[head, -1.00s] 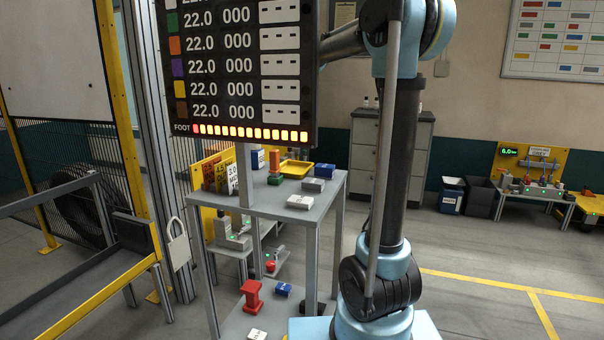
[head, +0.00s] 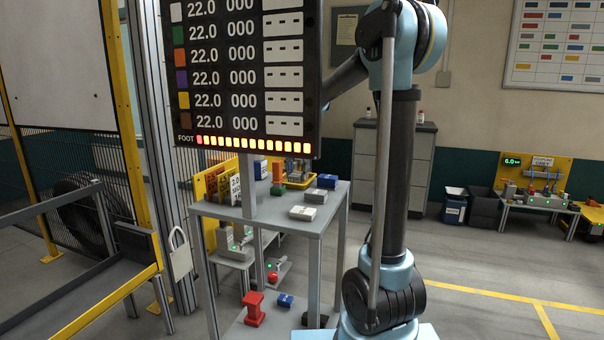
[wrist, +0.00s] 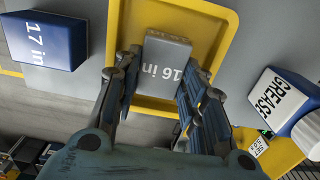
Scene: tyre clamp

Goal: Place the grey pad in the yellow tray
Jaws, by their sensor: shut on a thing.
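A grey pad (wrist: 166,50) marked "16 in" is between the fingers of my gripper (wrist: 152,80) in the wrist view. My gripper is shut on it. The yellow tray (wrist: 230,22) lies beneath, its rim showing around the pad. I cannot tell whether the pad touches the tray floor. My gripper is not clearly visible there.
A blue "17 in" block (wrist: 45,40) lies left of the tray, and a grease bottle (wrist: 285,100) is to the right. In the head view, grey blocks (head: 316,196) (head: 303,213) sit on the table. A large display (head: 245,75) blocks part of the view.

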